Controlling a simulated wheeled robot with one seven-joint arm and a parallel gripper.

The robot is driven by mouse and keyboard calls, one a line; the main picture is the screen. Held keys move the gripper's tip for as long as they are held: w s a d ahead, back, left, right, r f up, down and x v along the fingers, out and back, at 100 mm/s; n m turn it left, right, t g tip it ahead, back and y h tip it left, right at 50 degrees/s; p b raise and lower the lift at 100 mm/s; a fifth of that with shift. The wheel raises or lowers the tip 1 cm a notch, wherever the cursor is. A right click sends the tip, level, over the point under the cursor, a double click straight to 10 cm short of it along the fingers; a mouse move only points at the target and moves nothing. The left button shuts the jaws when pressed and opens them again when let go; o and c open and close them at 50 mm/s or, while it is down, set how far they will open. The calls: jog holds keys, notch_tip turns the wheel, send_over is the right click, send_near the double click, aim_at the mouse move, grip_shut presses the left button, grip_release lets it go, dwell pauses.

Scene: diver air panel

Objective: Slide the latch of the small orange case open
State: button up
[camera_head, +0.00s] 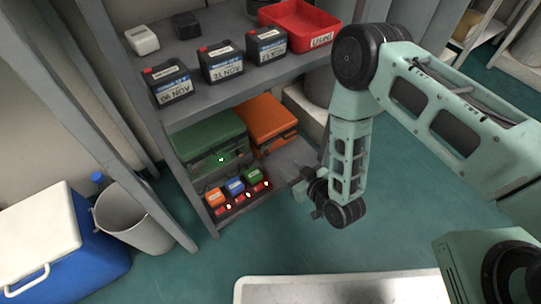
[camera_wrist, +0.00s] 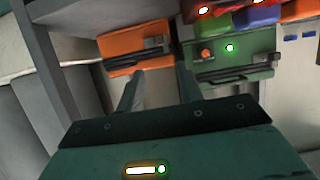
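The orange case (camera_head: 262,117) stands on the lower shelf beside a larger green case, partly hidden under the upper shelf. In the wrist view the orange case (camera_wrist: 118,45) is at upper left, beyond my finger tips, with a dark latch strip (camera_wrist: 136,59) along its front. I cannot tell the latch's position. My gripper (camera_wrist: 158,83) is open and empty, its two fingers wide apart, pointing toward the gap between the orange case and the green one. In the head view my gripper (camera_head: 300,183) is in front of the shelf, right of the cases; its fingers are too small to read.
The green case (camera_head: 205,136) has a green light. Several small coloured blocks in red holders (camera_head: 221,211) sit at the shelf's front left. Labelled batteries (camera_head: 222,65) and a red bin (camera_head: 300,27) stand on the upper shelf. A grey post (camera_wrist: 58,65) is at left in the wrist view.

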aim_at(267, 152)
jog(key=b+x, duration=0.5)
jog(key=x, duration=0.6)
jog(key=shift+w+a+f, duration=0.1)
jog(key=shift+w+f, duration=0.05)
jog(key=shift+f, duration=0.05)
jog(key=shift+w+a+f+b, duration=0.1)
jog(key=shift+w+a+b, duration=0.25)
jog(key=shift+w+b, duration=0.15)
